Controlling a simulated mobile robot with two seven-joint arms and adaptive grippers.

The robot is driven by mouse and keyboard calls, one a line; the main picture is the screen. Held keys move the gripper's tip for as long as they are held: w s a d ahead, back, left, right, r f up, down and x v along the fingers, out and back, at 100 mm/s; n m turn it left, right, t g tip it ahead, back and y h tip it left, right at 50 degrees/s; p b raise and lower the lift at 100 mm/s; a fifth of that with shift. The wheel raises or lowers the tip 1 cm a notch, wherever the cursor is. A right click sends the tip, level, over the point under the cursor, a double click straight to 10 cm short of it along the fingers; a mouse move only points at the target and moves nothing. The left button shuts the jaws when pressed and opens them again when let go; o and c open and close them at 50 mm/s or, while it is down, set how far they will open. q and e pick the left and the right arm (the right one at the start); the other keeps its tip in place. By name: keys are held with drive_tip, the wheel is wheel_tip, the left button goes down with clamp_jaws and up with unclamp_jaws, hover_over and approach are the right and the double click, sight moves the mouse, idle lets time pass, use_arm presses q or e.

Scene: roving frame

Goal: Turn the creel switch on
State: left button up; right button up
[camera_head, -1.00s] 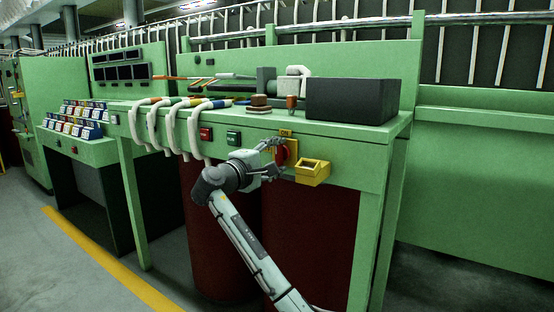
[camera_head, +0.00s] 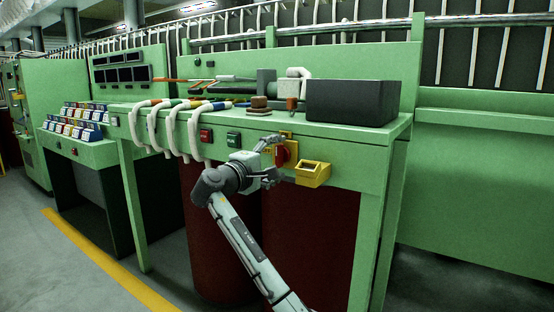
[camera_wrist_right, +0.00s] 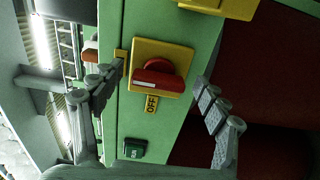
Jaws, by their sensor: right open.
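The creel switch is a red knob (camera_head: 281,156) on a yellow plate (camera_head: 292,152) on the green bench front. In the right wrist view its red handle (camera_wrist_right: 158,84) lies level across the picture, on the yellow plate (camera_wrist_right: 176,56). A yellow OFF label (camera_wrist_right: 151,104) sits beside the plate. My right gripper (camera_head: 274,160) is open at the switch. In the right wrist view its fingers (camera_wrist_right: 160,76) stand on either side of the knob, with gaps to it. Whether they reach knob depth is unclear. My left gripper is not in view.
A yellow box (camera_head: 312,174) juts out just right of the switch. A green button (camera_head: 233,139) and a red button (camera_head: 205,135) are to its left. White hoses (camera_head: 170,125) hang over the bench edge. A dark box (camera_head: 352,101) stands on the bench top.

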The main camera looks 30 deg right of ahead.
drive_tip(key=shift+a, duration=0.1)
drive_tip(key=v, duration=1.1)
drive_tip(key=shift+s+a, duration=0.15)
drive_tip(key=shift+a, duration=0.25)
drive_tip(key=shift+a, duration=0.1)
